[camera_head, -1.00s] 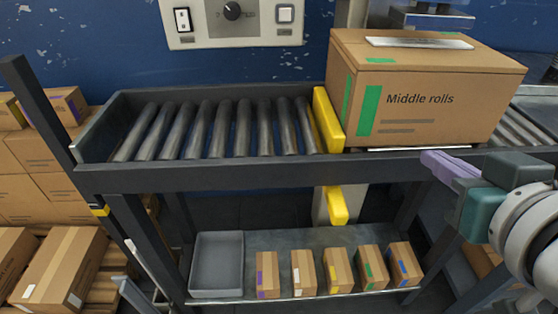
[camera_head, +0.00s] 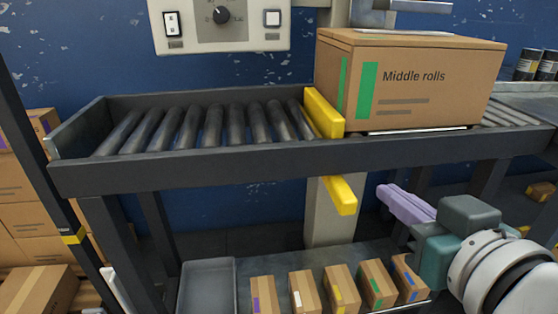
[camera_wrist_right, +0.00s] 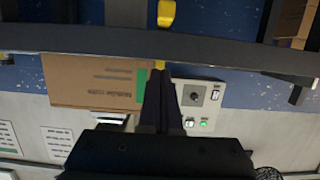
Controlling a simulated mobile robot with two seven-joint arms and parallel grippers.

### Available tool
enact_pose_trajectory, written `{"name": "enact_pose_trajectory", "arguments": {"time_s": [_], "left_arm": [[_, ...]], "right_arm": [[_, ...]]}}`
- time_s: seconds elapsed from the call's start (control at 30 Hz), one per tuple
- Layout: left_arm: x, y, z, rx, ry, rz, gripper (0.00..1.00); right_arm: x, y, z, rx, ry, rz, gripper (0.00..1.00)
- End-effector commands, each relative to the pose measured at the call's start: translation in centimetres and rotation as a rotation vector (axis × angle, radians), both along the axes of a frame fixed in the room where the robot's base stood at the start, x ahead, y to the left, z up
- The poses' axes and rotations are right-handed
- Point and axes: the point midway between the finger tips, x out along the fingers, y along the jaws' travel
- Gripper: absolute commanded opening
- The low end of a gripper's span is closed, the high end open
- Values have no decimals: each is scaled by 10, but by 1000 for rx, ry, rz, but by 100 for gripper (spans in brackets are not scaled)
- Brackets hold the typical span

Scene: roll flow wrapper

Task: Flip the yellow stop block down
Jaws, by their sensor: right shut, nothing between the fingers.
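The yellow stop block (camera_head: 323,113) stands up across the rollers, against the left side of the "Middle rolls" box (camera_head: 412,82). A yellow piece (camera_head: 340,194) hangs below the conveyor's front rail; it shows at the top of the right wrist view (camera_wrist_right: 166,13). My right gripper (camera_head: 381,192) is shut and empty, to the right of the lower yellow piece and apart from it, below the rail. Its fingers also show in the right wrist view (camera_wrist_right: 163,75). My left gripper is out of view.
The conveyor's dark front rail (camera_head: 250,165) runs above my right gripper. A lower shelf holds a grey bin (camera_head: 206,288) and several small cartons (camera_head: 341,288). A control panel (camera_head: 222,22) is on the wall behind. The rollers (camera_head: 212,127) left of the block are bare.

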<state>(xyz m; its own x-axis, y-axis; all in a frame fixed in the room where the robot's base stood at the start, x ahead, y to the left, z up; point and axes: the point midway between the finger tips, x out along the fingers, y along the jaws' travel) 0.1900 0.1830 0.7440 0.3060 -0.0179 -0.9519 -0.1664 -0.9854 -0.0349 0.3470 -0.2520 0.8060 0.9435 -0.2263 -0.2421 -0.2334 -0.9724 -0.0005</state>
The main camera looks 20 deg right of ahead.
Motion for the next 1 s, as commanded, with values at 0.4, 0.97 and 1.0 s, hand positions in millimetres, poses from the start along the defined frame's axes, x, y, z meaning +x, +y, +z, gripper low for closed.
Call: {"name": "enact_pose_trajectory", "arguments": {"time_s": [0.4, 0.97, 1.0], "left_arm": [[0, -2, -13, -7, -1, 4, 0], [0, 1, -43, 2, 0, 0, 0], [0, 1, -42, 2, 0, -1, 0]], "right_arm": [[72, -18, -19, -5, -3, 0, 0], [91, -22, -64, 0, 1, 1, 0], [91, -22, -64, 0, 1, 1, 0]]}}
